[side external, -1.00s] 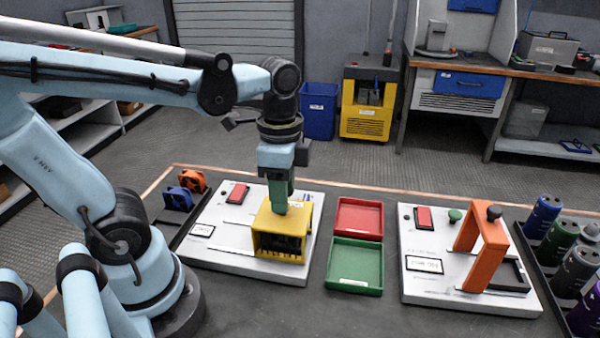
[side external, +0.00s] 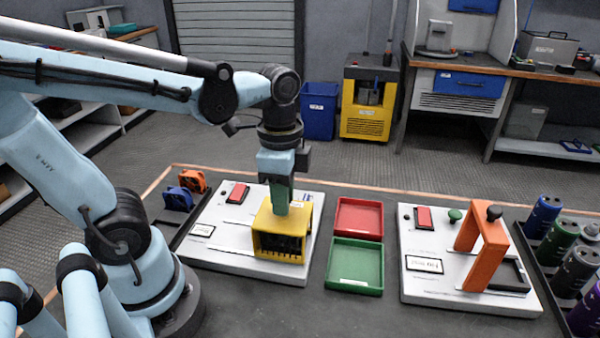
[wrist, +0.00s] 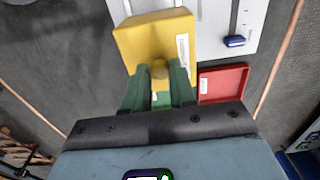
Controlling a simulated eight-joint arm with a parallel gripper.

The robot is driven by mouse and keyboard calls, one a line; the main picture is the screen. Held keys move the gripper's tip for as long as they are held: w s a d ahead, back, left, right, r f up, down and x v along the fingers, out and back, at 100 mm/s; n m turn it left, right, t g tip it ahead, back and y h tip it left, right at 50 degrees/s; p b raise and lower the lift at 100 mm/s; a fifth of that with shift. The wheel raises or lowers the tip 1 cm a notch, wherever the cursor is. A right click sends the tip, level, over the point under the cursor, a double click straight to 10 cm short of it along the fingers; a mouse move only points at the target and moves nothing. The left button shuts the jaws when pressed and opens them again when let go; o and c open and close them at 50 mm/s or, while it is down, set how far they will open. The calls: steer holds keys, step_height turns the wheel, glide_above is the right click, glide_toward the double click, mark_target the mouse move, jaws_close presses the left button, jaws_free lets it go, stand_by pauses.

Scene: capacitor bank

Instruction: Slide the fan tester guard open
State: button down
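The yellow guard (side external: 282,229) is a box-like cover over the right part of the left white tester panel (side external: 217,262). A slot line runs left from it along the panel. In the wrist view, the guard (wrist: 151,33) has a round yellow knob (wrist: 160,69) on top. My gripper (wrist: 160,72) has green fingers on either side of this knob, and they appear shut on it. In the side view, my gripper (side external: 275,207) points down at the guard's top; the knob is hidden there by the fingers. The guard's dark interior shows at its front.
A red tray (side external: 359,217) and a green tray (side external: 355,266) lie right of the panel. A second white panel (side external: 425,284) carries an orange guard (side external: 484,250). Blue and orange fans stand on the left; several cylinders stand at the far right.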

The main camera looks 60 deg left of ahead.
stand_by(0.4)
steer(key=s+a, duration=0.7)
steer(key=shift+a, duration=0.15)
stand_by(1.5)
steer(key=c, duration=1.1)
jaws_free()
steer(key=shift+r, duration=3.55)
